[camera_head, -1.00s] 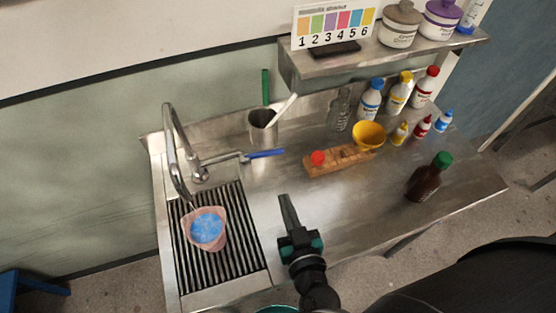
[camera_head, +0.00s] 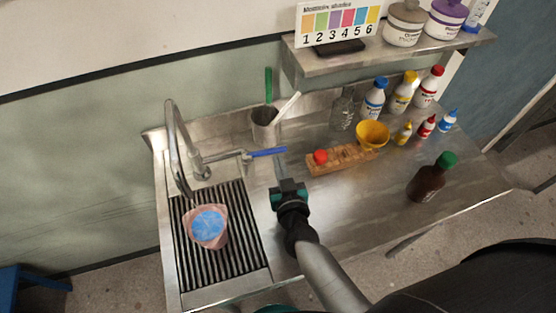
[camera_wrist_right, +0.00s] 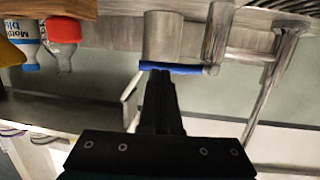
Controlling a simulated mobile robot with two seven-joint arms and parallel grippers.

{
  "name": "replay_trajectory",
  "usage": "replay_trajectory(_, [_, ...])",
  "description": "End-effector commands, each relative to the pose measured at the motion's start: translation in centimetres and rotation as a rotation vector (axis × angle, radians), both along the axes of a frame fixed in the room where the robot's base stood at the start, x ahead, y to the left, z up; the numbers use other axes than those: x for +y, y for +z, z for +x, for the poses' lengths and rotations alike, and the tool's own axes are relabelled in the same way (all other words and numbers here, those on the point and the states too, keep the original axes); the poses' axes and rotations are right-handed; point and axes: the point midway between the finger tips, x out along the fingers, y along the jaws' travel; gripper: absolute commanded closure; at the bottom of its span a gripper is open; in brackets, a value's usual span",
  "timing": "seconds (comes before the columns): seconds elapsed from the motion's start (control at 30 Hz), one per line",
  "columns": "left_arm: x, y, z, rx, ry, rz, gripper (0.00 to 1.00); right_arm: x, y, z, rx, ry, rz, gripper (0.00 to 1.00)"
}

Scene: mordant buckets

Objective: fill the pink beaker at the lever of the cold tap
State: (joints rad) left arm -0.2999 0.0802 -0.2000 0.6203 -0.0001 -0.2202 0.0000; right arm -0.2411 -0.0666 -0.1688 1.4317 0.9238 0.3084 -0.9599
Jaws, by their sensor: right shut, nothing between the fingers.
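The pink beaker (camera_head: 220,241) stands on the ribbed drain grid below the curved tap spout (camera_head: 170,140). A light blue surface shows inside it; I cannot tell whether water is running. The tap's blue lever (camera_head: 266,153) points right from the tap body. The lever also shows in the wrist view (camera_wrist_right: 172,68). My right gripper (camera_head: 280,168) is shut and empty, with its fingertips close to the lever. In the wrist view the fingertips (camera_wrist_right: 161,74) appear just at the lever's edge; contact is unclear.
A metal cup (camera_head: 262,131) with a green and a white stick stands behind the lever. A wooden rack (camera_head: 340,160), yellow bowl (camera_head: 372,134), brown bottle (camera_head: 426,182) and several small bottles are to the right. The front counter right of the grid is clear.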

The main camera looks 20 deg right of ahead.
Motion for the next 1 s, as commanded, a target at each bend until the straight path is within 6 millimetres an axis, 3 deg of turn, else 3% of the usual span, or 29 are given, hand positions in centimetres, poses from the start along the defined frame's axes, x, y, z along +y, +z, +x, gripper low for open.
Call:
replay_trajectory(0.13, [0.0,-0.2,0.0,0.000,0.000,0.000,0.67,-0.1,-0.2,1.1,-0.001,0.001,-0.001,1.00])
replay_trajectory(0.6, [0.0,-0.2,0.0,0.000,0.000,0.000,0.67,-0.1,-0.3,1.5,-0.001,0.004,-0.001,1.00])
replay_trajectory(1.0, [0.0,0.3,-0.1,0.001,0.000,-0.001,0.67,-0.7,-0.4,3.3,0.000,0.072,0.000,1.00])
